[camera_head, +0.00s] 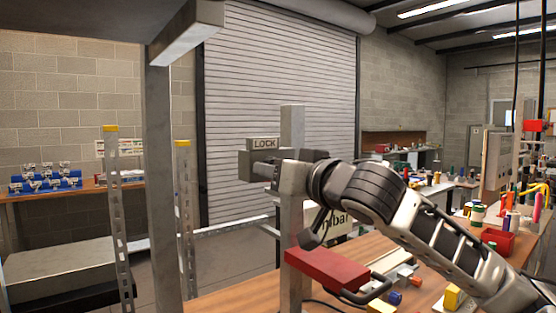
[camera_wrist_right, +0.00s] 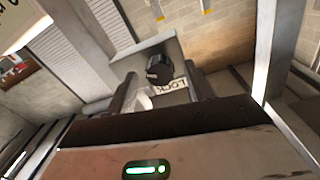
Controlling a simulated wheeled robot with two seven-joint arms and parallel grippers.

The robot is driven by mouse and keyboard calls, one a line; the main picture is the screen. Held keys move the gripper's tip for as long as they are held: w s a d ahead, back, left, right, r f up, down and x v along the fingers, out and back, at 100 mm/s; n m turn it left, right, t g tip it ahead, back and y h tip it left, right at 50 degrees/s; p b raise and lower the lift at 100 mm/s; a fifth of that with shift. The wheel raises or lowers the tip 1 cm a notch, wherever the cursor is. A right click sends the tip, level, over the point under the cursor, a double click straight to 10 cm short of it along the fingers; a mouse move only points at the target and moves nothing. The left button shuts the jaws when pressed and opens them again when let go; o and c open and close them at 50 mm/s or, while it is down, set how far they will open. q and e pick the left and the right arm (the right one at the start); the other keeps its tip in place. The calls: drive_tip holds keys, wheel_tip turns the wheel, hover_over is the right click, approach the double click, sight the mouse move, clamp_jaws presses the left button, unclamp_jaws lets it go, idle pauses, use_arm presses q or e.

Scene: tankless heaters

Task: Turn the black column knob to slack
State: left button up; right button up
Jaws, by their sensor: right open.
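The black column knob (camera_wrist_right: 158,69) shows in the wrist view on a grey bracket (camera_wrist_right: 145,52), with a LOCK label (camera_wrist_right: 172,87) beside it. My right gripper (camera_wrist_right: 161,75) is open, with one finger on each side of the knob. I cannot tell whether the fingers touch it. In the head view, the LOCK label (camera_head: 264,143) sits at the upper part of the grey upright column (camera_head: 292,205). My right arm reaches in from the right to the column, and the knob itself is not clearly visible there. My left gripper is not in view.
A red block-like part (camera_head: 327,269) with a black handle is by the column above the wooden bench (camera_head: 235,294). Small parts and a red bin (camera_head: 498,240) lie on the bench to the right. A grey post (camera_head: 163,190) stands left of the column.

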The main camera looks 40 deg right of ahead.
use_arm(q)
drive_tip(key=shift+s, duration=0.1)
use_arm(e)
drive_tip(key=shift+w+d, duration=0.1)
drive_tip(key=shift+w, duration=0.45)
drive_tip(key=c, duration=1)
